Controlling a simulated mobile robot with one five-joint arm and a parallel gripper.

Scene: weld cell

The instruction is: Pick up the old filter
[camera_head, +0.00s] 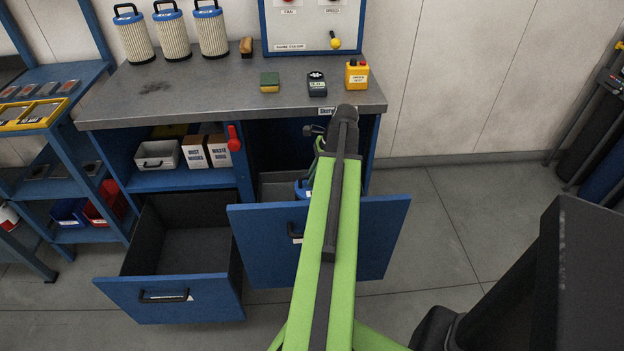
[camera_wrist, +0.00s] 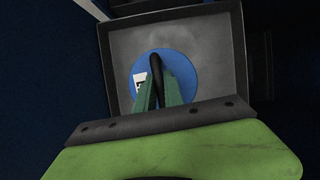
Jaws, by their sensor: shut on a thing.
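The old filter (camera_wrist: 182,68), seen from above in the wrist view, has a round blue top, a black handle and a white label. It is inside a grey-walled open drawer (camera_wrist: 215,30). My gripper (camera_wrist: 158,92) reaches down over it, its two green fingers shut on the black handle. In the head view a bit of the filter's blue top (camera_head: 302,189) shows beside my green arm, in the right-hand pulled-out drawer (camera_head: 375,235). I cannot tell whether the filter touches the drawer floor.
Three cream filters (camera_head: 174,40) with blue caps stand on the workbench (camera_head: 215,92). A sponge (camera_head: 269,82), a meter (camera_head: 316,84) and a yellow box (camera_head: 356,74) also lie there. The left drawer (camera_head: 185,250) is open and empty. A blue shelf rack (camera_head: 65,150) stands left.

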